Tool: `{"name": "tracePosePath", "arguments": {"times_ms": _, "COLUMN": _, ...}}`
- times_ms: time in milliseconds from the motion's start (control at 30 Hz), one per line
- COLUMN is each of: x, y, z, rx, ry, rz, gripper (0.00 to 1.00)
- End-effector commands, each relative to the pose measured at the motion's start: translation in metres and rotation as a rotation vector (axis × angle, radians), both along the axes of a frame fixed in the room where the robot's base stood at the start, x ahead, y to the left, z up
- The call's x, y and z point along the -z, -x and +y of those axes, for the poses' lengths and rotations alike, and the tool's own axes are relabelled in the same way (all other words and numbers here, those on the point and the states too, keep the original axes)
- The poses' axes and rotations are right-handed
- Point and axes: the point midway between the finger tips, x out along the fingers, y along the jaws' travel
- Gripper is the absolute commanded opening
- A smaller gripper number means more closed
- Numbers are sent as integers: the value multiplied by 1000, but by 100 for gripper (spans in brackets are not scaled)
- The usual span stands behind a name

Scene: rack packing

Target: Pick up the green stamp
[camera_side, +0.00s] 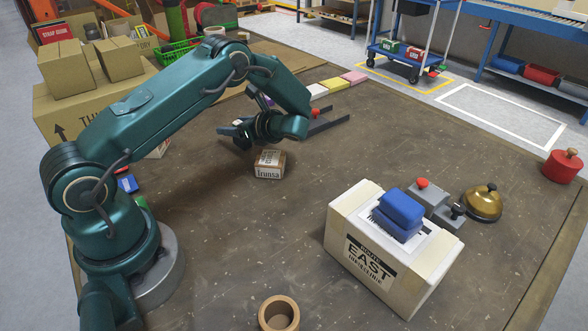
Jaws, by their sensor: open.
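A small green object (141,203) shows at the left, just beside my arm's lower part, which hides some of it. I cannot tell for sure that it is the green stamp. A small blue block (127,184) lies close behind it. My gripper (238,134) is open, above the table in the upper middle and well to the right of the green object. A small printed box (269,165) stands on the table below and a little to the right of my gripper. I see nothing between the jaws, though they are small and dark here.
A white carton (342,244) with blue pads (400,208) on top stands at the right. Near it are a brass bell (483,204) and a red wooden-knobbed object (563,166). A round wooden cup (279,315) stands at the front.

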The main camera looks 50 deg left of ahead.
Motion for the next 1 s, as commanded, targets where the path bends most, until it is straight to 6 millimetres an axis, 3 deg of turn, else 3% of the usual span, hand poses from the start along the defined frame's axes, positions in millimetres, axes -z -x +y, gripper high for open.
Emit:
{"name": "tracePosePath", "arguments": {"times_ms": 333, "x": 2, "y": 1, "z": 6, "rx": 0, "ry": 0, "rz": 0, "gripper": 65}}
{"name": "tracePosePath", "arguments": {"times_ms": 367, "x": 2, "y": 1, "z": 6, "rx": 0, "ry": 0, "rz": 0, "gripper": 57}}
{"name": "tracePosePath", "arguments": {"times_ms": 500, "x": 2, "y": 1, "z": 6, "rx": 0, "ry": 0, "rz": 0, "gripper": 4}}
{"name": "tracePosePath", "arguments": {"times_ms": 533, "x": 2, "y": 1, "z": 6, "rx": 0, "ry": 0, "rz": 0, "gripper": 0}}
{"name": "tracePosePath", "arguments": {"times_ms": 1000, "x": -5, "y": 1, "z": 6, "rx": 1, "ry": 0, "rz": -1, "gripper": 0}}
